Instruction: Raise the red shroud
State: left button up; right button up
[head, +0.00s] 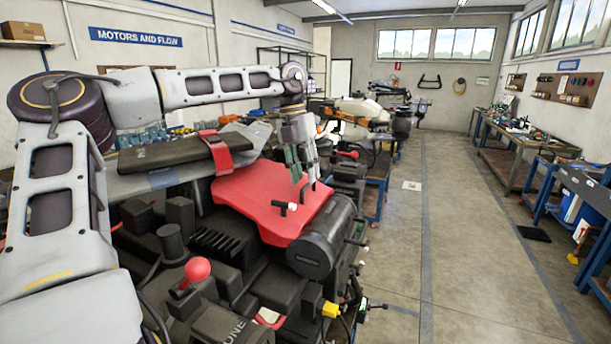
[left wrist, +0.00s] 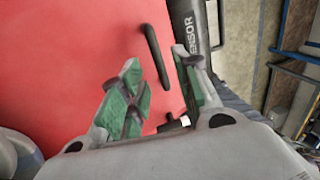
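The red shroud (head: 262,190) lies as a smooth panel over the dark machinery of the drone, beside a black cylinder (head: 322,240). A small black T-shaped handle (head: 283,208) stands up from the shroud's surface. My left gripper (head: 302,178) points down over the shroud's right part, above and slightly right of that handle. In the left wrist view the green-padded fingers of my left gripper (left wrist: 164,82) are spread apart. A black bar (left wrist: 154,52) shows beyond and between them, with the red shroud (left wrist: 70,60) behind. I cannot tell whether a finger touches anything. My right gripper is not in view.
A black battery-like block with a red strap (head: 216,152) lies left of the shroud. A red ball knob (head: 197,269) stands in front. Other machines fill the bench row behind. The floor aisle (head: 440,250) on the right is clear, with workbenches (head: 515,160) beyond.

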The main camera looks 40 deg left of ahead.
pick_arm(q)
jog(key=shift+d+f, duration=0.15)
jog(key=shift+f, duration=0.55)
grip_shut()
